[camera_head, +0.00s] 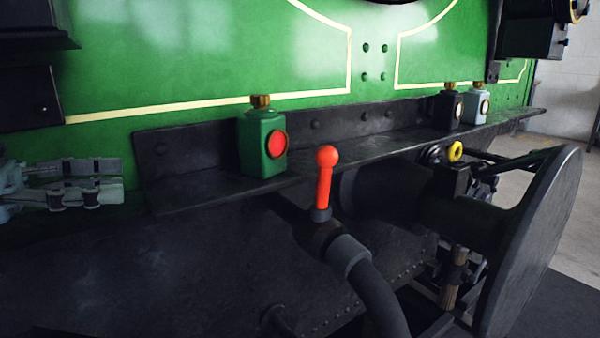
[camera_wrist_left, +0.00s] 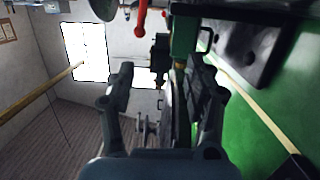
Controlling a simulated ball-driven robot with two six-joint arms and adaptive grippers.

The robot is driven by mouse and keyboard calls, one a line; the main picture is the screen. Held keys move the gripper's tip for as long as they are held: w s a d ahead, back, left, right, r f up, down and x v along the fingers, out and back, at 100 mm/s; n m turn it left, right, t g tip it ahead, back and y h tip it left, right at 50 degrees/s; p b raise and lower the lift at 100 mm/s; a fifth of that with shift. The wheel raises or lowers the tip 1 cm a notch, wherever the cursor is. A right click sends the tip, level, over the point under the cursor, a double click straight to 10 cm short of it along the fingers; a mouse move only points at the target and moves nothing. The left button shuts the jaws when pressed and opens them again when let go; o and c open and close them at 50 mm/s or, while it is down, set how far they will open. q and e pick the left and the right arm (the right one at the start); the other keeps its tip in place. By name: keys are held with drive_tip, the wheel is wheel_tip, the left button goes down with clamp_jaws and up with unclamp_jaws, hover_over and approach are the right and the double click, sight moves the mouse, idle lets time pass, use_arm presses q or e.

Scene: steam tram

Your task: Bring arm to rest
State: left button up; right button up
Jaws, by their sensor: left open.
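My left gripper (camera_head: 121,180) is at the left edge of the head view, its fingers pointing right beside the tram's green front. It is open and empty, left of the footplate ledge and apart from the green lamp. The left wrist view shows its two fingers (camera_wrist_left: 163,85) spread apart. The green lamp (camera_head: 252,150) with a red lens and brass cap stands upright on the ledge. It also shows beyond the fingers in the left wrist view (camera_wrist_left: 184,36). My right gripper is in neither view.
The black ledge (camera_head: 330,150) runs along the green tram body (camera_head: 200,60). A black lamp (camera_head: 447,110) and a grey lamp (camera_head: 474,106) stand at its right end. A red-handled lever (camera_head: 325,180) on a bent pipe (camera_head: 375,295) and a round buffer (camera_head: 535,240) stick out in front.

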use_arm(q)
drive_tip(key=s+d+f+n+g+y, duration=0.15)
drive_tip(key=s+f+y, duration=0.35)
drive_tip(key=f, duration=0.5)
drive_tip(key=s+d+f+n+g+y, duration=0.1)
drive_tip(key=s+f+n+g+y, duration=0.1)
drive_tip(key=s+f, duration=0.65)
drive_tip(key=s+a+f+n+g+y, duration=0.2)
drive_tip(key=s+a+f+n+y, duration=0.3)
drive_tip(key=s+a+n+y, duration=0.45)
drive_tip(key=s+a+f+m+g+h+p, duration=0.1)
drive_tip(key=s+f, duration=0.2)
drive_tip(key=f, duration=1)
drive_tip(key=s+f+m+g+h+p, duration=0.1)
drive_tip(key=s+f, duration=0.2)
drive_tip(key=f, duration=1)
drive_tip(key=s+f, duration=0.5)
drive_tip(key=s, duration=0.3)
drive_tip(key=s+a+f+p, duration=0.1)
drive_tip(key=s+f, duration=0.5)
drive_tip(key=s, duration=0.3)
drive_tip(key=shift+f, duration=0.25)
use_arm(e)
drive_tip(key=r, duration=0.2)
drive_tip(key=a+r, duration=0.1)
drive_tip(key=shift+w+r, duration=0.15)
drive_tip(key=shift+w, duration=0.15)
